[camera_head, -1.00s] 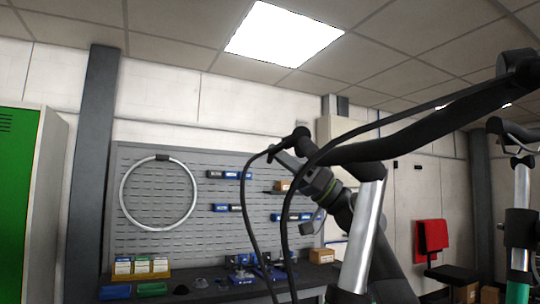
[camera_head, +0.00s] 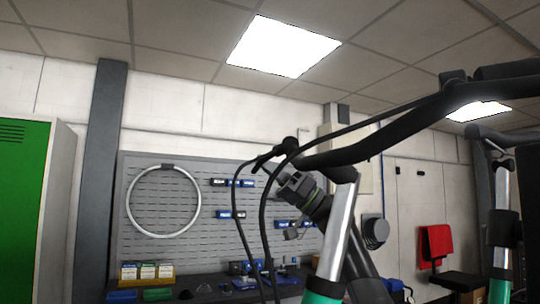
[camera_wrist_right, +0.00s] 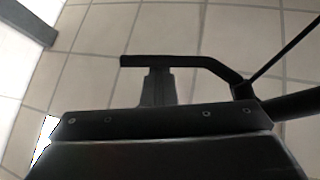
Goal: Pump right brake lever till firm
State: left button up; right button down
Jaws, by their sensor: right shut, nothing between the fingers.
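In the head view, the black handlebar (camera_head: 370,145) runs from the upper right to its grip end at the middle. A thin dark brake lever (camera_head: 264,159) sticks out at that end. My right gripper (camera_head: 282,178) is below and behind the bar, close to the lever. In the right wrist view, the lever (camera_wrist_right: 185,61) is a black bar crossing just at the tips of my right gripper (camera_wrist_right: 156,74). Its fingers are shut together with nothing between them. I cannot tell whether they touch the lever. My left gripper is not in view.
Black cables (camera_head: 236,210) hang in front of my right gripper. The silver stem (camera_head: 338,230) stands close beside my arm. A workbench (camera_head: 205,292) and pegboard (camera_head: 215,205) are behind. A green locker (camera_head: 22,200) is at the left.

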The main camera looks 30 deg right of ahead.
jog(key=shift+w+a+f, duration=0.1)
jog(key=shift+w+f, duration=0.1)
jog(key=shift+f, duration=0.15)
dwell(0.4)
pick_arm(q)
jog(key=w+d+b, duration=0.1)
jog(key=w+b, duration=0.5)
jog(key=b, duration=0.1)
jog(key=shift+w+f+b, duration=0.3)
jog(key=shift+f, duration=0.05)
pick_arm(e)
jog(key=v, duration=1.7)
jog(key=shift+s+r, duration=0.2)
jog(key=shift+r, duration=0.1)
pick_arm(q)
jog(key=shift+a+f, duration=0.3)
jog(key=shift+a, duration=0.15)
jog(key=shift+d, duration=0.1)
